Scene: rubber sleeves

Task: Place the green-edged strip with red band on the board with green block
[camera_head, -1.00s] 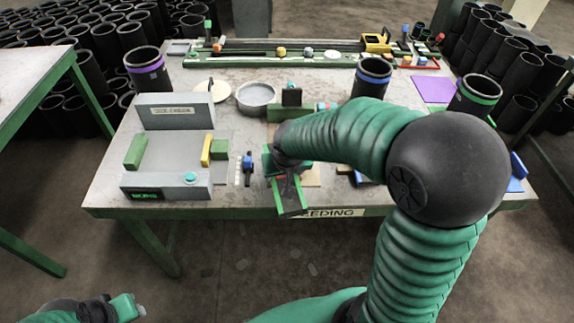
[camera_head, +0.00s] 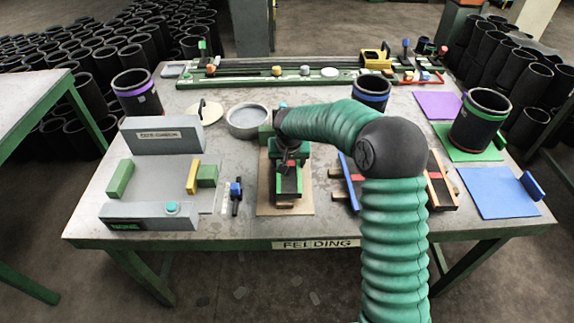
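The green-edged strip with a red band (camera_head: 289,184) is dark with green long sides. It is over the tan board (camera_head: 265,208), roughly in line with it; I cannot tell whether it rests on it. My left gripper is out of view.
Blue-edged (camera_head: 349,181) and orange-edged (camera_head: 441,188) strips lie to the right, partly behind my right arm. A grey fixture (camera_head: 150,190) stands left. A round grey dish (camera_head: 248,119) is behind. Black sleeves (camera_head: 480,120) stand at the back. A blue mat (camera_head: 500,193) lies right.

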